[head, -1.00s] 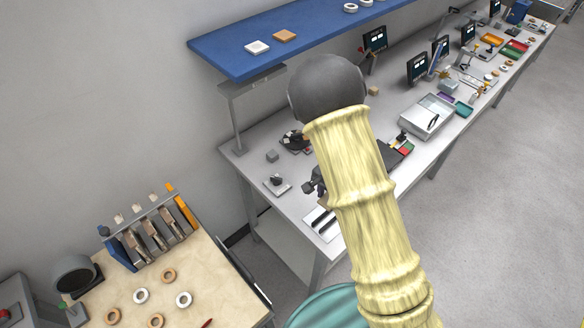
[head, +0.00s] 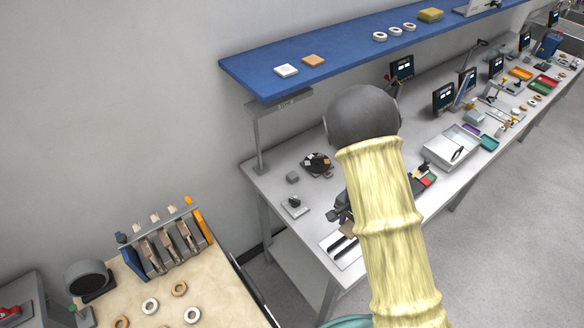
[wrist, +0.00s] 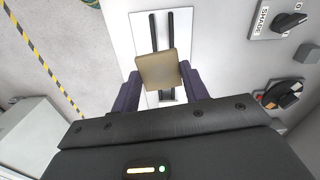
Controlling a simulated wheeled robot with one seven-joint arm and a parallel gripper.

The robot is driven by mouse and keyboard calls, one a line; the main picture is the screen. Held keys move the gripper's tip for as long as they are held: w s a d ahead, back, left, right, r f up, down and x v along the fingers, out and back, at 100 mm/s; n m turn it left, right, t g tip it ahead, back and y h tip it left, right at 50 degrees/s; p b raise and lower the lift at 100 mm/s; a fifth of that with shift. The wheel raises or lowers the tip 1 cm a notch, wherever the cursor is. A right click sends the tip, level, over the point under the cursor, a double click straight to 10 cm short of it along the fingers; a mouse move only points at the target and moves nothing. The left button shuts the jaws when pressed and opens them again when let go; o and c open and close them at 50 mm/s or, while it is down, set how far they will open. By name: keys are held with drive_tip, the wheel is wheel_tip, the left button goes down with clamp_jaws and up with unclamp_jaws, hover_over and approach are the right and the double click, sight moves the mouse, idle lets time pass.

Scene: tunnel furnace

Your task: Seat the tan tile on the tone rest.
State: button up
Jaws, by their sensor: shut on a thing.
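The tan tile (wrist: 157,70) is a flat square held between the fingertips of my gripper (wrist: 159,75) in the wrist view. My gripper is shut on it. Beyond the tile is a white plate with two parallel black bars (wrist: 178,18), which looks like the tone rest. The tile overlaps the bars in the picture and hides part of them; I cannot tell whether it touches them. In the head view the plate (head: 349,262) lies near the bench's left end, just below my gripper (head: 338,216). My arm covers part of that area, and the tile is not clear there.
A knob box marked SHADE (wrist: 265,27) and a dark disc with coloured pieces (wrist: 284,97) are beside the plate. The disc also shows in the head view (head: 317,161). A blue shelf (head: 350,50) with tiles and rings overhangs the bench. A beige table (head: 222,290) is at lower left.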

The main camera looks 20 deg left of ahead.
drive_tip(key=d+f+n+b, duration=0.1)
drive_tip(key=d+f, duration=0.2)
drive_tip(key=d, duration=0.1)
drive_tip(key=w+d+f+n+b, duration=0.1)
drive_tip(key=d+f+n, duration=0.1)
drive_tip(key=d, duration=0.2)
drive_tip(key=d+f+n, duration=0.2)
drive_tip(key=d+f, duration=0.1)
drive_tip(key=d, duration=0.1)
drive_tip(key=shift+w+f+b, duration=0.25)
drive_tip(key=shift+f+b, duration=0.1)
drive_tip(key=shift+b, duration=0.05)
drive_tip(key=shift+d+f+n, duration=0.2)
drive_tip(key=shift+f+n, duration=0.05)
drive_tip(key=shift+n, duration=0.25)
drive_tip(key=shift+a, duration=0.1)
